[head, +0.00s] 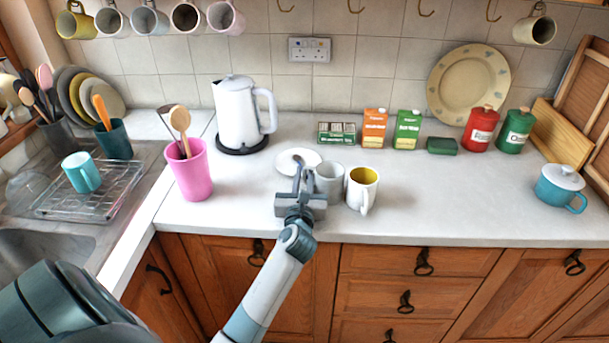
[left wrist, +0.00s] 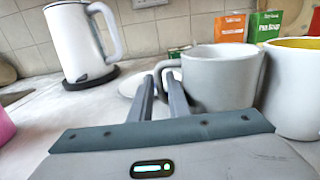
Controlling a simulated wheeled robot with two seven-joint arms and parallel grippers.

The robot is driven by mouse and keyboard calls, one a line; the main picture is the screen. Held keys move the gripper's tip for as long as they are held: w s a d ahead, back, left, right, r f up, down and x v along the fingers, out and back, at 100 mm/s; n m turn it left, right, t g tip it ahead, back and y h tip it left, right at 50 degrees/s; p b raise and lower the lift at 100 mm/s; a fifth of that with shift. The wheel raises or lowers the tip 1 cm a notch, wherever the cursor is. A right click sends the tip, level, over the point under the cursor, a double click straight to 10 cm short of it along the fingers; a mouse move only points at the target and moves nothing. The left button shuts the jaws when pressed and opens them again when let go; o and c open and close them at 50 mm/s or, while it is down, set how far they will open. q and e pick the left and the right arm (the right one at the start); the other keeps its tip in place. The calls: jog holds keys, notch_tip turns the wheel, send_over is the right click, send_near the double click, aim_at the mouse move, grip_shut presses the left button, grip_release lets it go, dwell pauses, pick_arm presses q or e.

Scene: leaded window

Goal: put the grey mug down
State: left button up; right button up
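The grey mug (head: 329,178) is upright at the front middle of the counter, and it also shows in the left wrist view (left wrist: 222,80). Its handle points left, towards my left gripper (head: 299,170). In the left wrist view the fingers (left wrist: 160,88) are close together with the mug's handle between their tips, so the gripper looks shut on the handle. The mug's base is at or very near the counter; I cannot tell whether it touches. My right gripper is not in view.
A white mug with yellow inside (head: 362,189) stands close to the right of the grey mug. A white saucer (head: 292,160) lies just behind the gripper. A white kettle (head: 237,115) and a pink utensil cup (head: 188,170) are left.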

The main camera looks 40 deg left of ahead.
pick_arm(q)
jog(key=shift+o, duration=0.7)
jog(key=shift+r, duration=0.15)
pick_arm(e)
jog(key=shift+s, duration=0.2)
